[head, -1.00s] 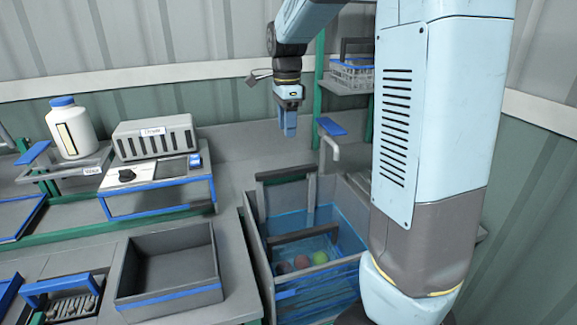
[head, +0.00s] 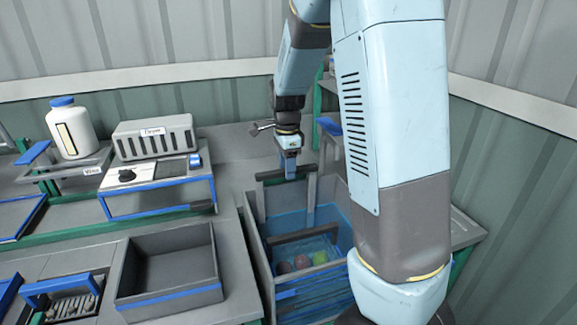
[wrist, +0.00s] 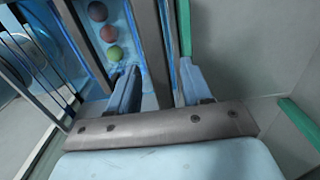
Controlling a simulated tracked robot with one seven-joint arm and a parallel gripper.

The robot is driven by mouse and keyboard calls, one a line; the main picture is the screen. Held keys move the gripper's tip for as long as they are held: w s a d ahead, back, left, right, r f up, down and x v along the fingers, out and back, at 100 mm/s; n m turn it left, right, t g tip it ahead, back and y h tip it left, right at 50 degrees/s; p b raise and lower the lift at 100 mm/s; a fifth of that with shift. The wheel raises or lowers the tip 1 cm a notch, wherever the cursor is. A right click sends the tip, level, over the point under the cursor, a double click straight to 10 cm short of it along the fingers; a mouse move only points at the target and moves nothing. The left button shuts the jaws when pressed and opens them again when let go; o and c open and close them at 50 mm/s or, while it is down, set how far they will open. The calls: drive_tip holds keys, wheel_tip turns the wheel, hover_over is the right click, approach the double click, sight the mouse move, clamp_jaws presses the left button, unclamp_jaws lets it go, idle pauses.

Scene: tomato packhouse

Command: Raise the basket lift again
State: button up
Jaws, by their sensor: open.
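Several balls or tomatoes lie there: red ones (wrist: 97,11) and a green one (wrist: 114,53). My gripper (head: 290,172) is at the top crossbar of the frame at the tank's back. In the wrist view the two fingers (wrist: 157,92) are open with a grey bar (wrist: 152,50) running between them. Whether they touch it I cannot tell.
A grey open tray (head: 170,265) stands left of the tank. Behind it are a control box with a dial (head: 155,185), a slotted box (head: 155,137) and a white jar (head: 71,130). My own arm hides the tank's right side. A green post (wrist: 184,25) is close beside the fingers.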

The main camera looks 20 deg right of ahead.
clamp_jaws()
idle(0.5)
drive_tip(key=shift+d, duration=0.15)
